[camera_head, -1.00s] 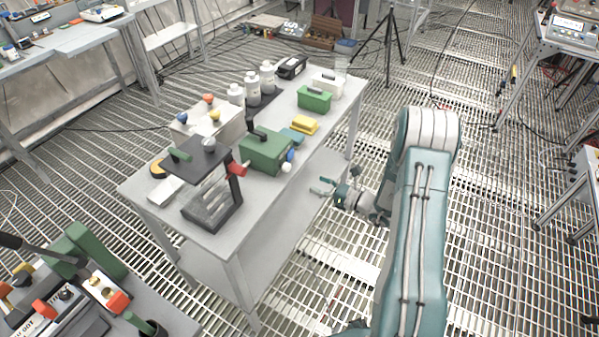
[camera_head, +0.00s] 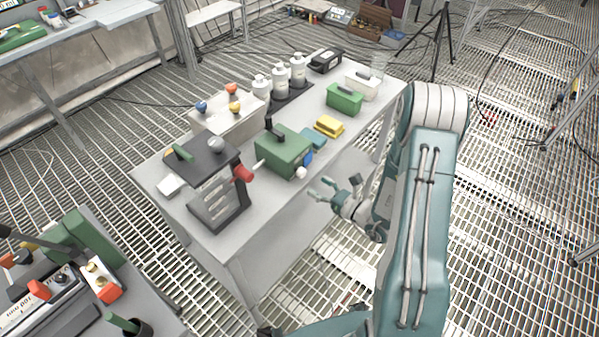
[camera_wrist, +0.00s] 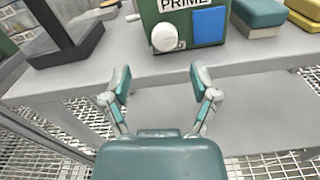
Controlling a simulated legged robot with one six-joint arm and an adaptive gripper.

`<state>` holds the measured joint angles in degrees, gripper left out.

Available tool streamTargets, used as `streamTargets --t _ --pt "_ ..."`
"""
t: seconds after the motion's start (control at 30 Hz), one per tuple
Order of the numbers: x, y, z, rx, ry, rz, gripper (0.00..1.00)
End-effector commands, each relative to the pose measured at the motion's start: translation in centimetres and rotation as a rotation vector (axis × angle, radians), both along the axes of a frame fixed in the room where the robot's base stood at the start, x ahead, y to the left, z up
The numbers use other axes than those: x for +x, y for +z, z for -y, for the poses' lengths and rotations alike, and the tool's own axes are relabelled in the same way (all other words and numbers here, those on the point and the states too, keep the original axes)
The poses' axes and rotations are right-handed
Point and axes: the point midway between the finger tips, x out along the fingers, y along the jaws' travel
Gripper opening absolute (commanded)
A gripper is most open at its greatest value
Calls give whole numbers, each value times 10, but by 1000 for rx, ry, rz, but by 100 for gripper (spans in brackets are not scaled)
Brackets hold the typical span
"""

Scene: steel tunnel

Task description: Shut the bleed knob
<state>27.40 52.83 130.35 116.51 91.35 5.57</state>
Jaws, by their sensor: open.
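A green box (camera_head: 283,150) stands near the front edge of the grey table (camera_head: 250,215); it also shows in the wrist view (camera_wrist: 146,14) with a label reading PRIME. A round white knob (camera_wrist: 165,37) sits low on its front face beside a blue panel (camera_wrist: 208,25). The knob shows in the head view (camera_head: 301,173) too. No label on the knob itself is readable, so I cannot tell if it is the bleed knob. My gripper (camera_wrist: 162,82) is open and empty, in front of the table edge. The knob lies ahead, between the fingers' lines, apart from them.
White bottles (camera_head: 280,80) stand behind. The table's front edge (camera_wrist: 240,62) lies before my fingers.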

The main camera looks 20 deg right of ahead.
Motion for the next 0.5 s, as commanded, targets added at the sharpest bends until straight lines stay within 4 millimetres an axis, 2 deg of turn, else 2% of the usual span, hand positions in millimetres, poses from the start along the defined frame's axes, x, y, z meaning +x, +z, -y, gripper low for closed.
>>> streamTargets --t 0.3,0.5 --pt "45 0 -32 1 2 1 76" --pt "57 0 -40 1 0 2 76"
